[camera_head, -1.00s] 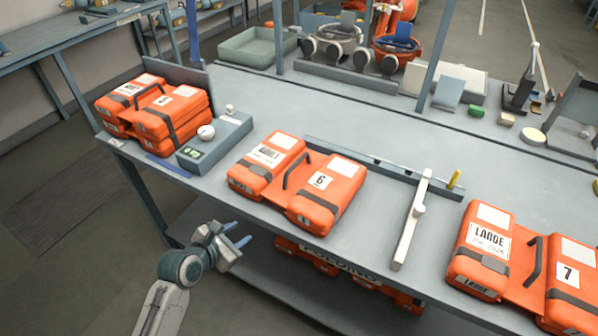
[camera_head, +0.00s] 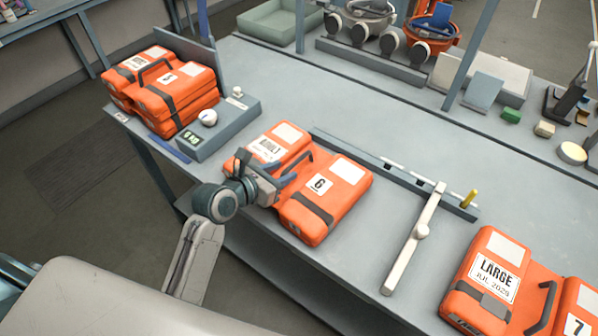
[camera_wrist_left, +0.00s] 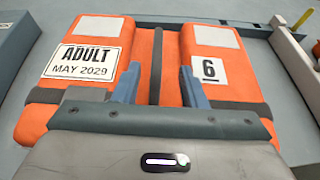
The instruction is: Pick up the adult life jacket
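The adult life jacket (camera_head: 331,196) is an orange double pack with a dark handle, lying on the bench in the middle. In the left wrist view, its label on the jacket (camera_wrist_left: 78,92) reads "ADULT MAY 2029", with a "6" on the other half. My left gripper (camera_head: 282,174) is over the jacket's near side and covers part of it. In the left wrist view, its two blue fingers (camera_wrist_left: 160,82) are apart, with the dark handle (camera_wrist_left: 155,62) between them and clear space on both sides. My right gripper is not in view.
A jacket labelled "LARGE" (camera_head: 497,272) lies at the right. A pale sliding bar (camera_head: 412,245) and a rail (camera_head: 385,170) border the adult jacket. Bins and equipment stand behind.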

